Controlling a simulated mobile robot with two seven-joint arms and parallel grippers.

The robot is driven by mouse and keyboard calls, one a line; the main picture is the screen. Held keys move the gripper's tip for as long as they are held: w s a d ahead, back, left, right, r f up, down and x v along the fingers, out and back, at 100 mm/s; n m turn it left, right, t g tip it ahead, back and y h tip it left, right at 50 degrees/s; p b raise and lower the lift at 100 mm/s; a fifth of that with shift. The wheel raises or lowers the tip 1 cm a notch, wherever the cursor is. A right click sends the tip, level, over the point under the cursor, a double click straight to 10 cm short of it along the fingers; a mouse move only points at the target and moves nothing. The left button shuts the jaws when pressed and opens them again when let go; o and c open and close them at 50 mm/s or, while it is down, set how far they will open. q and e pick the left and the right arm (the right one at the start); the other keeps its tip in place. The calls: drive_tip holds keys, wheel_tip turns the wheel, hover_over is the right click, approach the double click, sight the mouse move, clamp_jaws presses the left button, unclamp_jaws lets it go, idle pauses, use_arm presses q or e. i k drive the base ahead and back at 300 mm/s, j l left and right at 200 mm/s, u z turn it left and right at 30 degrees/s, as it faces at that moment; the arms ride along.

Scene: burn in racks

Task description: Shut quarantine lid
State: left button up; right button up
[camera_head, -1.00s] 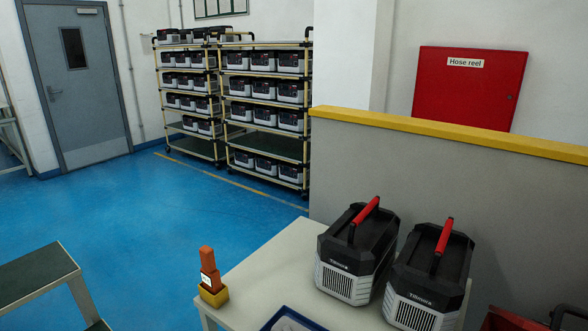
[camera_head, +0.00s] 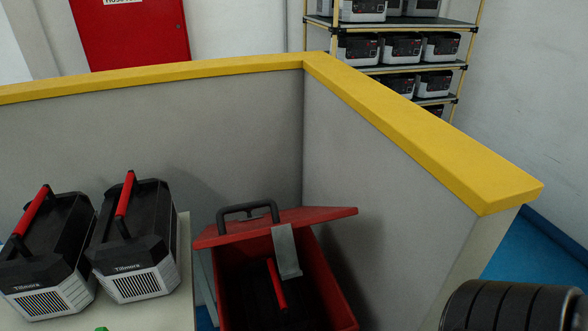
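The quarantine lid (camera_head: 325,217) is a red panel with a black handle (camera_head: 248,211) and a grey hasp (camera_head: 286,251). It stands raised over a red bin (camera_head: 335,282) in the corner of a low partition. The bin's mouth is open towards me. Inside it is a dark unit with a red handle (camera_head: 277,285); the rest of that unit is in shadow. Neither of my grippers shows in the head view.
Two black and grey Tillmora units (camera_head: 135,285) with red handles stand on a pale table (camera_head: 180,312) left of the bin. A grey partition with a yellow top (camera_head: 425,142) encloses the bin behind and on the right. A dark ribbed cylinder (camera_head: 510,306) fills the lower right corner.

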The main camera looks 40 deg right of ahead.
sight(281, 224)
drive_tip(key=l+z, duration=0.55)
drive_tip(key=z, duration=0.3)
